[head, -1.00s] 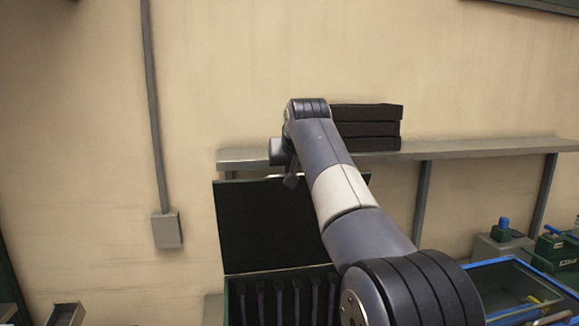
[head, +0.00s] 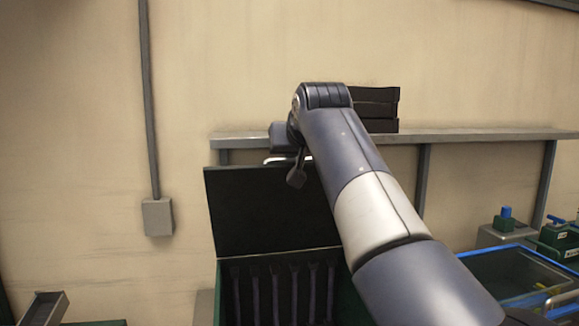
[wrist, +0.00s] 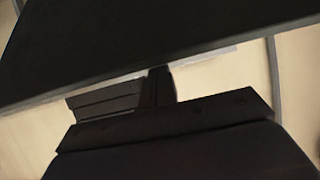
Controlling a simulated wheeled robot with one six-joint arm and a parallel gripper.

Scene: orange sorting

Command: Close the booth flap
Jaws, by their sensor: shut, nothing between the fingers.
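The booth flap (head: 255,215) is a flat black panel standing open, nearly upright, at the back of a green booth (head: 217,295) with dark strips inside. In the wrist view the flap (wrist: 130,40) fills the top as a dark slab. My gripper (head: 297,175) is by the flap's upper edge, right of its middle; the arm hides the flap's right side. In the wrist view my gripper (wrist: 160,82) is shut and empty, its tips reaching the flap's edge. I cannot tell whether they touch.
A grey wall shelf (head: 450,136) runs behind the flap, with stacked black trays (head: 375,108) on it. A blue-rimmed bin (head: 510,265) stands at the right. A conduit with a grey box (head: 157,217) is on the wall at left.

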